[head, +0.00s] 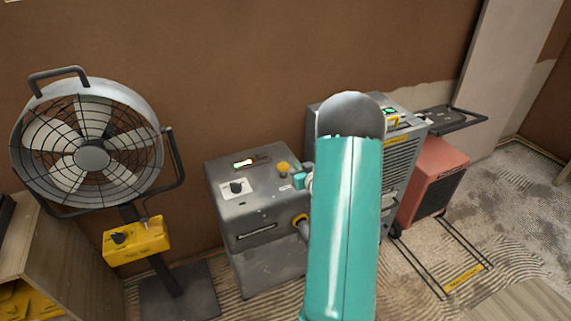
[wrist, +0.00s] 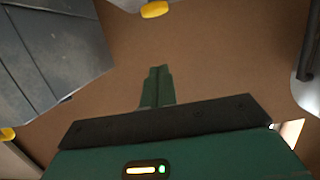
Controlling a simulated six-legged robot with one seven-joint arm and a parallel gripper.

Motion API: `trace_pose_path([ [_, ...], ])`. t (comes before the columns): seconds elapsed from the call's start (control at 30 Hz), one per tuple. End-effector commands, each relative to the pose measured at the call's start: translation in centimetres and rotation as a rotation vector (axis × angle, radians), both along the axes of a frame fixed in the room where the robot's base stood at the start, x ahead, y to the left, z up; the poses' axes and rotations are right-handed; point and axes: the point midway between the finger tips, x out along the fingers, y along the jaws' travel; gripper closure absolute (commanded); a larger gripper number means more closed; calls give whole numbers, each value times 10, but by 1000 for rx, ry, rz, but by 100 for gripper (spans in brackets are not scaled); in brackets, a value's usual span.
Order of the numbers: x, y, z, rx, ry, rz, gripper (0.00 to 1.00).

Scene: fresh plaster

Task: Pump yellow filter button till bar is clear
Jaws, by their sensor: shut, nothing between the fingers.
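The grey filter machine (head: 258,218) stands against the brown wall in the head view. The round yellow button (head: 283,168) is on its top, at the right. The bar (head: 243,163) is a dark window at the back of the top, with a pale yellow lit stretch in its left part. My gripper (head: 298,179) shows as a small teal piece just right of the button; contact cannot be told. In the wrist view its green fingers (wrist: 157,87) are together with nothing between them. A yellow piece (wrist: 154,9) is at the top edge there; I cannot tell what it is.
A black knob (head: 236,187) sits on the top left of the button. A fan (head: 90,155) with a yellow control box (head: 137,240) stands at left. A grey louvred machine (head: 398,160) and a red heater (head: 433,180) stand at right, partly behind my arm.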

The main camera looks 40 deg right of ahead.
Motion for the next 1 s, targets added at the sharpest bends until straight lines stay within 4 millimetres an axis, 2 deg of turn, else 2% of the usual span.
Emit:
trace_pose_path([
  [0.23,2,3,0,0,0,2,100],
  [0.37,11,1,-2,0,1,3,100],
  [0.87,98,-27,-25,0,1,6,100],
  [1.0,96,-26,-49,2,3,5,100],
])
